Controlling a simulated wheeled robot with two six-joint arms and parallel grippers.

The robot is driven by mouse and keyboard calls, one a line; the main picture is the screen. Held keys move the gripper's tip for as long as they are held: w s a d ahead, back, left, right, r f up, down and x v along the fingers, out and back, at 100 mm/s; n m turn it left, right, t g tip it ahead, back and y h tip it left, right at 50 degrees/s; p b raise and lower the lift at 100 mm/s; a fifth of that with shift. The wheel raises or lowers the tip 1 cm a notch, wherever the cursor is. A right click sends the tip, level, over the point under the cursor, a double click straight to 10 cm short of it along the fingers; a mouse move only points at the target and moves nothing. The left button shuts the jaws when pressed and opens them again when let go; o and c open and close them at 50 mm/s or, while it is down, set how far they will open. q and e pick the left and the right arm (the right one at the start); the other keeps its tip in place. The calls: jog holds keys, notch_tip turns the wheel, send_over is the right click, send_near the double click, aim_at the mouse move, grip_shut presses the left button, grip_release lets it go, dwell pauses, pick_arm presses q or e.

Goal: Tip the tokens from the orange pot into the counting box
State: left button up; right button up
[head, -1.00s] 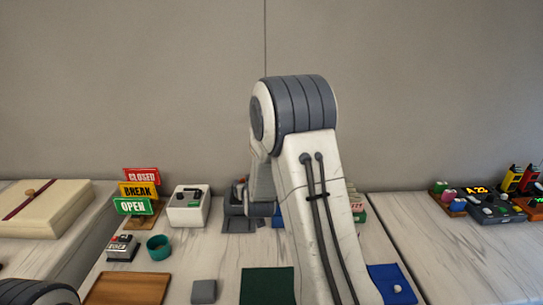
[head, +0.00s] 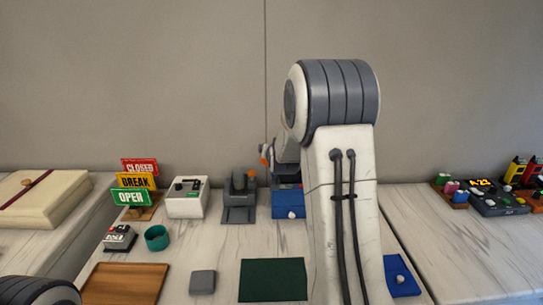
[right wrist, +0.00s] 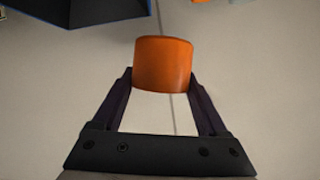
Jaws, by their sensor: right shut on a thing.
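The orange pot (right wrist: 162,65) is between the fingertips of my right gripper (right wrist: 162,82) in the right wrist view, and the gripper is shut on it. Its inside and any tokens cannot be seen there. In the head view the right gripper is mostly hidden behind my right arm; a small orange patch (head: 264,153) shows at its left side, above the back of the table. A blue box (head: 288,207) with a white round knob or ball on its front stands below. I cannot tell surely whether it is the counting box. My left gripper is out of view.
A grey stand (head: 238,200) is left of the blue box, then a white box (head: 187,198) and stacked signs (head: 133,184). A teal cup (head: 157,238), brown tray (head: 124,284), grey block (head: 202,282), green mat (head: 272,280) and blue tray (head: 401,276) lie nearer.

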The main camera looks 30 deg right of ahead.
jog(key=shift+d+f+m, duration=0.1)
jog(key=shift+m, duration=0.2)
jog(key=shift+s+t+y+p, duration=0.1)
jog(key=shift+t+y+p, duration=0.2)
jog(key=shift+p, duration=0.1)
jog(key=shift+f+m+t+y+p, duration=0.2)
jog(key=shift+m+t+y+p, duration=0.25)
jog(key=shift+m, duration=0.45)
jog(key=shift+s+d+f+m+t+y, duration=0.1)
jog(key=shift+d+f+m+t+y, duration=0.1)
jog(key=shift+m, duration=0.25)
jog(key=shift+s+d+f+m+t+y, duration=0.1)
jog(key=shift+f+m, duration=0.1)
jog(key=shift+m, duration=0.25)
jog(key=shift+s+d+f+m+t+y, duration=0.15)
jog(key=shift+f+m+t+y, duration=0.3)
jog(key=shift+m, duration=0.45)
jog(key=shift+d+f+m+t+b, duration=0.25)
jog(key=shift+m+t+b, duration=0.2)
jog(key=shift+m, duration=0.55)
jog(key=shift+r, duration=0.2)
jog(key=shift+s+f, duration=0.15)
